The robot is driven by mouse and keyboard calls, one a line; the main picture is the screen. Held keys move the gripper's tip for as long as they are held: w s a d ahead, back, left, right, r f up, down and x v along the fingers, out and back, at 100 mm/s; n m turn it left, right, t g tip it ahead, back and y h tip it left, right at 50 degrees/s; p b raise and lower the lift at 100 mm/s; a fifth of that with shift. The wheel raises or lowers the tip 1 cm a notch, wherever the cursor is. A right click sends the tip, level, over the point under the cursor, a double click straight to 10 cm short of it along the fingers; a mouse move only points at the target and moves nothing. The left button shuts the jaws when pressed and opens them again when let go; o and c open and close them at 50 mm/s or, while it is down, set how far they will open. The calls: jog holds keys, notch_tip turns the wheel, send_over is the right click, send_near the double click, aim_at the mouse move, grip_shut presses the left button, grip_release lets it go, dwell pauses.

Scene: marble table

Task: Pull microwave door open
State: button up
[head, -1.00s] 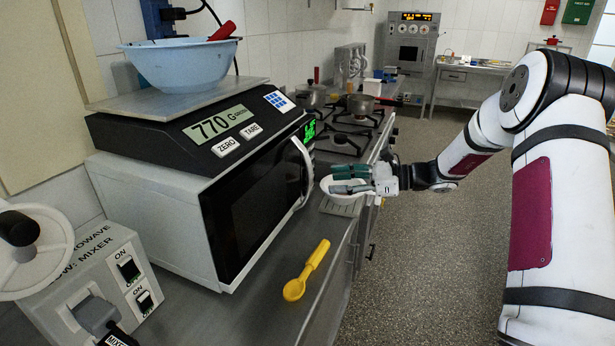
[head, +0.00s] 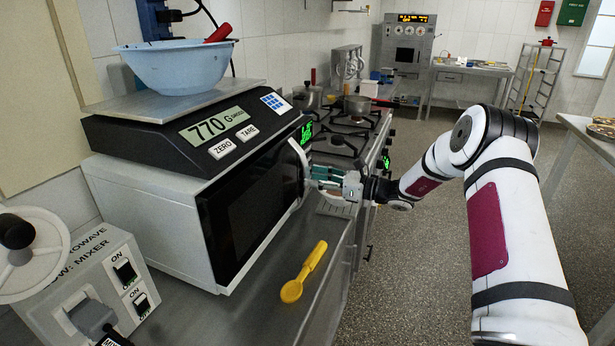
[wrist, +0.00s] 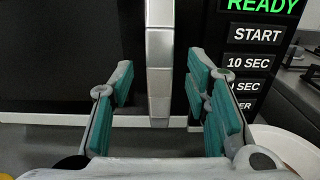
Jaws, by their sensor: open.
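The microwave (head: 150,215) stands on the steel counter with its dark door (head: 250,210) closed. Its curved pale handle (head: 301,168) runs along the door's right edge. My gripper (head: 318,178) is at the handle, coming from the right. In the wrist view, my gripper (wrist: 160,105) is open, with teal finger pads on both sides of the handle (wrist: 160,62). Gaps show between the handle and the pads on either side. The control panel (wrist: 254,65) reads READY, right of the handle.
A scale (head: 190,120) with a blue bowl (head: 175,68) sits on the microwave. A yellow spoon (head: 304,272) lies on the counter in front of the door. A white bowl (wrist: 285,150) is at the wrist view's lower right. A mixer control box (head: 90,275) stands at left.

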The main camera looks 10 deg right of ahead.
aim_at(309, 176)
jog(key=shift+x, duration=1.6)
grip_shut()
